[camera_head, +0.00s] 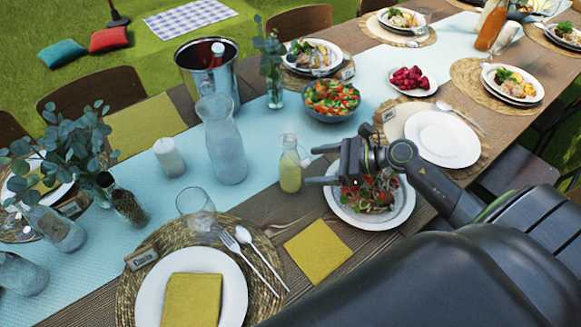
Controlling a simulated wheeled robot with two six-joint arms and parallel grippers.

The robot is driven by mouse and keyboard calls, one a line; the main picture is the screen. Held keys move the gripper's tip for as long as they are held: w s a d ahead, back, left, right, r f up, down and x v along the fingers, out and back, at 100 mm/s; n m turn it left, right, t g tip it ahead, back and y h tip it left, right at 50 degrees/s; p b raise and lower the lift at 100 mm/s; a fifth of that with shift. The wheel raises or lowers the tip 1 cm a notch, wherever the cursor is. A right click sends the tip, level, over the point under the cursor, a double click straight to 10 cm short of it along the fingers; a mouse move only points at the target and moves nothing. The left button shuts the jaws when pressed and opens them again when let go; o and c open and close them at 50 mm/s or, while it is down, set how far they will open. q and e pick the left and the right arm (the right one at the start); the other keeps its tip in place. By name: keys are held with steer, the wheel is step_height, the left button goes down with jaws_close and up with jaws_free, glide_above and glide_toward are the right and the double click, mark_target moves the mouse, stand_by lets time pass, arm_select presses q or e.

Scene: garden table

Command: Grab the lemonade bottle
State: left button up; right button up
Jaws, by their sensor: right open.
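The lemonade bottle (290,171) is a small clear bottle with pale yellow-green liquid. It stands upright near the edge of the light blue runner (262,197), at the middle of the table. My right gripper (311,166) comes in from the right and is open. Its two fingers point left toward the bottle, with the tips close to its right side. Nothing shows between the fingers; I cannot tell whether a tip touches the glass. My left gripper is not in view.
A clear carafe (224,150) and a white candle (169,157) stand left of the bottle. A salad bowl (331,114) and a small vase with greenery (274,92) stand behind it. A plate of food (343,206) lies under my right gripper. A wine glass (196,207) stands front left.

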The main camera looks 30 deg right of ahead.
mark_target(290, 166)
steer(key=shift+x, duration=1.45)
steer(key=shift+w+a+p, duration=0.3)
steer(key=shift+a+p, duration=0.1)
steer(key=shift+p, duration=0.15)
steer(key=p+x, duration=0.1)
steer(key=x, duration=0.2)
steer(key=shift+f, duration=0.1)
steer(key=shift+w+a+f, duration=0.3)
steer(key=shift+c, duration=0.5)
steer(key=c, duration=1.2)
steer(key=shift+c, duration=0.8)
steer(key=shift+r, duration=0.25)
